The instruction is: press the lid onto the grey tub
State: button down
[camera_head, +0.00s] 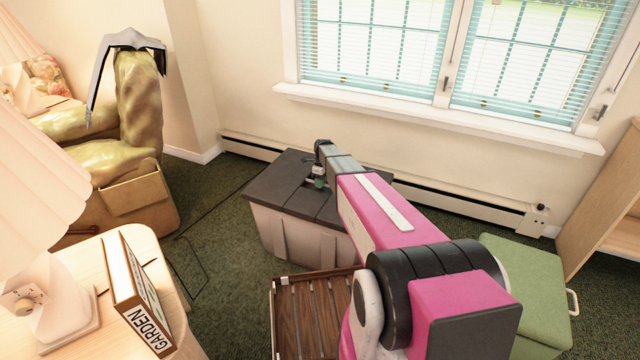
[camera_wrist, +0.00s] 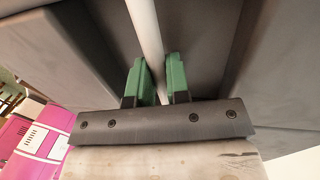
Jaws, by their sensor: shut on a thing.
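The grey tub (camera_head: 282,232) stands on the carpet below the window, with pale ribbed sides. Its dark grey lid (camera_head: 272,178) lies across the top and covers the opening. I cannot tell whether the rim is fully seated, and my arm hides the right part. My gripper (camera_head: 319,182) is at the lid's upper surface. In the wrist view its green fingers (camera_wrist: 159,80) are closed around a narrow pale bar (camera_wrist: 146,35), with dark grey ridged surfaces (camera_wrist: 200,40) behind. Whether the bar is part of the lid is unclear.
A slatted wooden crate (camera_head: 312,315) is in front of the tub. A green-topped stool (camera_head: 520,280) stands at right. A baseboard heater (camera_head: 465,207) runs behind the tub. A side table (camera_head: 95,345) with a book (camera_head: 140,295) is at lower left. Carpet left of the tub is mostly open.

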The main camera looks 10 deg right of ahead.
dwell(0.3)
jog(key=c, duration=0.5)
grip_release()
jog(key=shift+r, duration=0.1)
jog(key=shift+s+a+v, duration=0.15)
jog(key=shift+s+v, duration=0.05)
jog(key=shift+v, duration=0.9)
jog(key=shift+s+a+v, duration=0.1)
jog(key=shift+s+v, duration=0.1)
jog(key=shift+v, duration=0.9)
jog(key=shift+s+a+v, duration=0.15)
jog(key=shift+s+v, duration=0.05)
jog(key=shift+v, duration=0.9)
jog(key=shift+r, duration=0.15)
grip_shut()
jog(key=shift+w+d+x, duration=0.1)
jog(key=shift+w+x, duration=0.05)
jog(key=shift+x, duration=0.6)
jog(key=shift+w+d+x, duration=0.1)
jog(key=shift+x, duration=0.7)
jog(key=shift+w+d+x, duration=0.1)
jog(key=shift+w+x, duration=0.05)
jog(key=shift+x, duration=0.6)
